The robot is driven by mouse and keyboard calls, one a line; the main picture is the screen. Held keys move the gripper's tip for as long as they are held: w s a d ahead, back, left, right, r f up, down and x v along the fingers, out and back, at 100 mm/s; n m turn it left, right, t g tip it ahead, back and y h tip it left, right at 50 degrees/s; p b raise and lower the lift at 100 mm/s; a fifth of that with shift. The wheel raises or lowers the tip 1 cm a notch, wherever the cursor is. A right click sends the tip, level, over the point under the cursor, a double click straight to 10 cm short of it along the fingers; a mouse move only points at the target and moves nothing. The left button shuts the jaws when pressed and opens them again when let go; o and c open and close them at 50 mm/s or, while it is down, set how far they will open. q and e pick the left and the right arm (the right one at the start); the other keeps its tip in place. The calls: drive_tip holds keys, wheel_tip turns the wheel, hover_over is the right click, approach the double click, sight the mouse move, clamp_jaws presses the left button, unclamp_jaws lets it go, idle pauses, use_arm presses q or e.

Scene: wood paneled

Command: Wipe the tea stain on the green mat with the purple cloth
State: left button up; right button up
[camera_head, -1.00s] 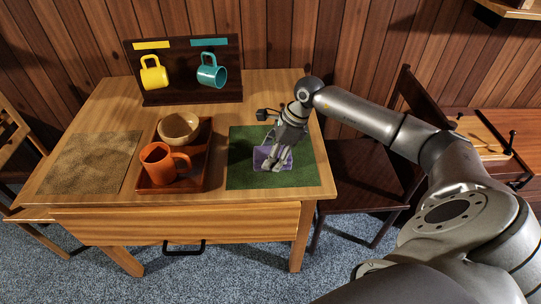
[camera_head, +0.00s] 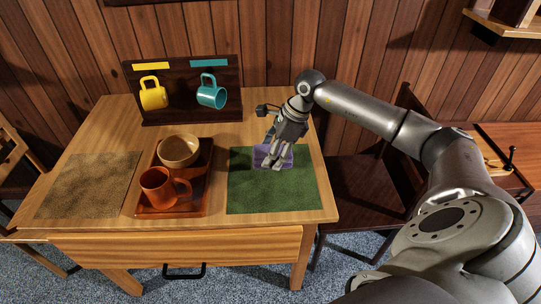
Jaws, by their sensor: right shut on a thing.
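The green mat (camera_head: 270,196) lies at the right side of the wooden table. The purple cloth (camera_head: 262,153) lies on the mat's far part, under the fingers of my right gripper (camera_head: 267,164). My right gripper points down and is shut on the cloth. The gripper covers part of the cloth. No tea stain shows on the visible part of the mat; whatever is under the cloth is hidden. My left gripper is not in view.
A dark red tray (camera_head: 203,202) left of the mat holds an orange mug (camera_head: 158,188) and a wooden bowl (camera_head: 179,150). A tan mat (camera_head: 90,185) lies further left. Behind, a rack (camera_head: 190,115) holds a yellow mug (camera_head: 153,93) and a teal mug (camera_head: 211,92).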

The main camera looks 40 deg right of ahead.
drive_tip(key=shift+r+p, duration=0.5)
drive_tip(key=shift+r, duration=0.8)
